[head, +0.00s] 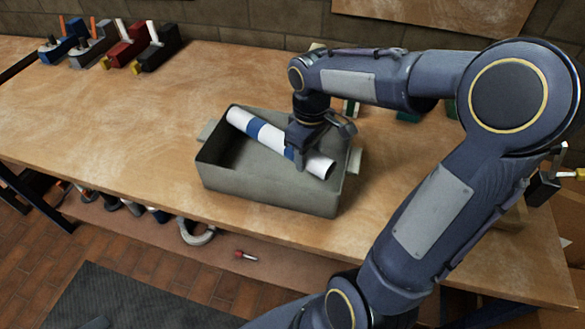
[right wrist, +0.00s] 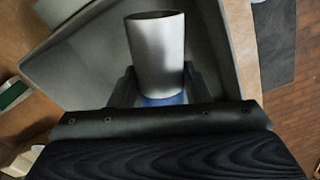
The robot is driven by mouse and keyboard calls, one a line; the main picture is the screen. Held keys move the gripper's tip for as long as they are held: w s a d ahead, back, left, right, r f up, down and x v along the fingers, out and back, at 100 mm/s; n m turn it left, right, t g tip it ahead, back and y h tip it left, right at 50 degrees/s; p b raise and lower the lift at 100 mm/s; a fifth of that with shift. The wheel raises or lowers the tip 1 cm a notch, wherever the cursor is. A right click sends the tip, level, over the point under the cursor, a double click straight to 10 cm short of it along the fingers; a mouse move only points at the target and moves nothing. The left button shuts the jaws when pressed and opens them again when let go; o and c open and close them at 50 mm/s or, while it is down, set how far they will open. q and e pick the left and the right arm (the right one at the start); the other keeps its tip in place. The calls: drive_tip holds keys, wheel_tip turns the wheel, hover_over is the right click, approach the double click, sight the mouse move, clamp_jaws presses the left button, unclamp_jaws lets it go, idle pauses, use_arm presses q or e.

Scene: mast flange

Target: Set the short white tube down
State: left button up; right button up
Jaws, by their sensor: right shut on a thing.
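The short white tube (head: 243,122) has blue bands and lies slanted across the grey bin (head: 265,194) in the head view. My right gripper (head: 297,160) is over the bin and shut on the tube near its right end. In the right wrist view the tube (right wrist: 156,50) stands out between the two fingers (right wrist: 157,88), with a blue band at the grip. The grey bin wall (right wrist: 78,62) shows behind it. I cannot tell whether the tube touches the bin's floor or walls. My left gripper is not in view.
The bin stands on a wooden workbench (head: 120,130). Several hand planes (head: 125,45) stand at the back left. The bench left of the bin is clear. A red-handled tool (head: 245,255) lies below the bench's front edge.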

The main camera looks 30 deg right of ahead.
wheel_tip(320, 180, down, 8)
drive_tip(key=shift+f+b, duration=0.1)
drive_tip(key=shift+b, duration=0.25)
drive_tip(key=o, duration=1.1)
drive_tip(key=shift+s, duration=0.1)
drive_tip(key=shift+o, duration=0.2)
